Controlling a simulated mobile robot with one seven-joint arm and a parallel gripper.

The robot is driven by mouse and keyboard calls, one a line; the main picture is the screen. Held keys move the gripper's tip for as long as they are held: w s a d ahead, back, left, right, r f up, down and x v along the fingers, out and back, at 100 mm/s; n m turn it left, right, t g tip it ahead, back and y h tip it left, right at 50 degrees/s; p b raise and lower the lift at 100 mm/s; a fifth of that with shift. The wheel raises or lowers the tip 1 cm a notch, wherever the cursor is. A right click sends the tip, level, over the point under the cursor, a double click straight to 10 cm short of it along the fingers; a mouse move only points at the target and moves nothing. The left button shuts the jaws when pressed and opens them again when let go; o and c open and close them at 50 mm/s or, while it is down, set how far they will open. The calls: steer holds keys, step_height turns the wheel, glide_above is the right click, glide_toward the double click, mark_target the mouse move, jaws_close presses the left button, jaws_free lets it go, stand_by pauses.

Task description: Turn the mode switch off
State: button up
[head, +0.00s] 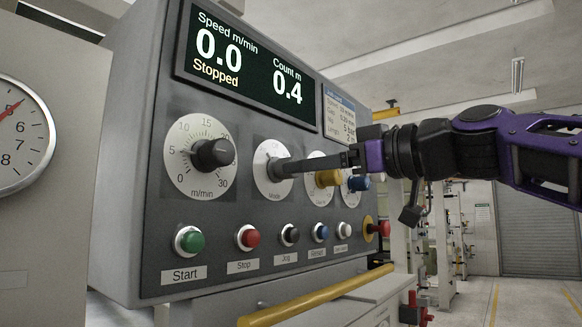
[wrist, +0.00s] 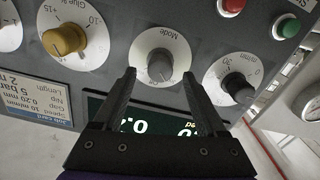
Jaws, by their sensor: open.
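The mode switch (head: 264,160) is a round white dial on the grey control panel, second from the left in the row of dials. Its grey knob (wrist: 160,66) shows in the wrist view, which sees the panel upside down. My gripper (head: 280,168) reaches in from the right, its fingertips at the mode dial, hiding much of it in the head view. In the wrist view my gripper (wrist: 158,76) is open, with one finger on each side of the knob. I cannot tell whether the fingers touch it. The knob's exact setting is not readable.
Below are a green Start button (head: 189,240), a red Stop button (head: 250,237) and others. The display (head: 245,65) reads 0.0, Stopped. A yellow rail (head: 310,298) runs below.

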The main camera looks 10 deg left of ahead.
steer(key=shift+x, duration=2.25)
jaws_close()
